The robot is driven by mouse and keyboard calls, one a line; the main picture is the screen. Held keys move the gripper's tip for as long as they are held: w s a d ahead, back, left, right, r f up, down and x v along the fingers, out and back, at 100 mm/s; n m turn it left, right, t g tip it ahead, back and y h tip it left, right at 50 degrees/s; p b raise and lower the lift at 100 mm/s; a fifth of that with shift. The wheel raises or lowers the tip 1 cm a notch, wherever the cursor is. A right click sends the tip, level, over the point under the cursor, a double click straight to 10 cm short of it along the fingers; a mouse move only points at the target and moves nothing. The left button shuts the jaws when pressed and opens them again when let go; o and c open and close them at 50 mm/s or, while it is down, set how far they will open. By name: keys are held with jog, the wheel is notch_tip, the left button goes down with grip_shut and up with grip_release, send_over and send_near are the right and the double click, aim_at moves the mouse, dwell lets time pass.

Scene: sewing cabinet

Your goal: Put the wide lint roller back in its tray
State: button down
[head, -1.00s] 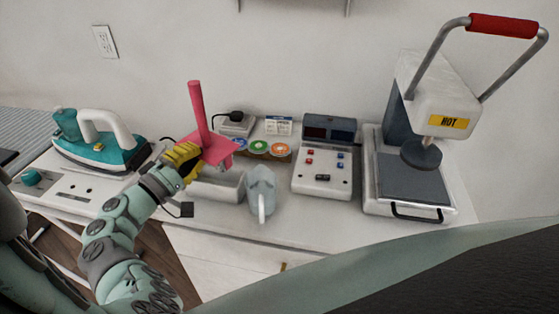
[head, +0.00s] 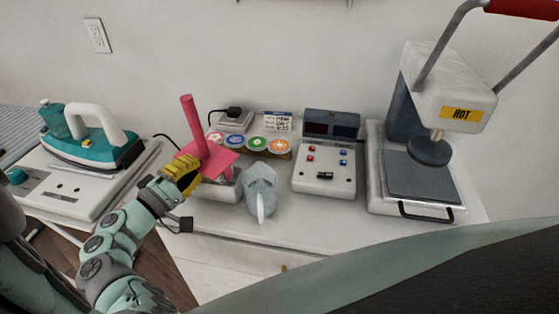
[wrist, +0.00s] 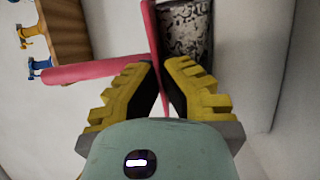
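The wide lint roller has a pink post-like handle (head: 192,120) and a flat pink plate (head: 218,162). In the wrist view the plate (wrist: 153,40) runs between my yellow fingertips, and a black-and-white speckled roller (wrist: 185,28) lies on the plate's far side from the handle. My gripper (head: 193,167) appears shut on the plate's edge; it also shows in the wrist view (wrist: 163,64). The handle points up, slightly tilted. A pale grey tray (head: 226,192) is directly below the plate, partly hidden by it. I cannot tell whether the roller touches the tray.
Colored round spools (head: 255,144) sit behind. A teal iron (head: 92,152) is at left, a control box (head: 325,175) and a heat press (head: 420,175) at right.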

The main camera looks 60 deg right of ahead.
jog(key=shift+f, duration=0.3)
jog(key=c, duration=1.1)
grip_release()
jog(key=shift+w, duration=0.1)
jog(key=shift+c, duration=0.2)
jog(key=shift+r, duration=0.35)
jog(key=a, duration=1.2)
jog(key=shift+f, duration=0.35)
